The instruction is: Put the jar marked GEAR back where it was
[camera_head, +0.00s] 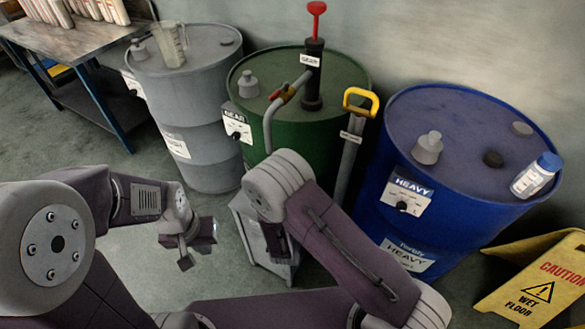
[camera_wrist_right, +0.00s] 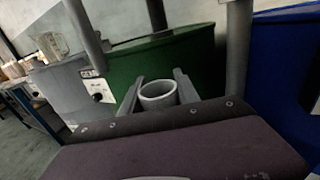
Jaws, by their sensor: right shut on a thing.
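In the right wrist view, my right gripper (camera_wrist_right: 159,82) is shut on a grey round open-topped vessel (camera_wrist_right: 158,96). Its rim and hollow show between the two fingers. No marking on it is visible, so I cannot tell whether it reads GEAR. In the head view, my right arm's own links hide the right gripper and what it holds. The green drum (camera_head: 330,135) carries a GEAR label and a pump (camera_head: 313,75) with a red handle and GEAR tag. My left gripper (camera_head: 196,250) is open and empty, low in front of the grey drum (camera_head: 195,110).
A clear measuring jug (camera_head: 172,43) stands on the grey drum. The blue drum (camera_head: 460,110), labelled HEAVY, holds a white bottle (camera_head: 536,174) with a blue cap. A yellow wet-floor sign (camera_head: 540,285) stands at right. A workbench (camera_head: 70,40) with several bottles is at far left.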

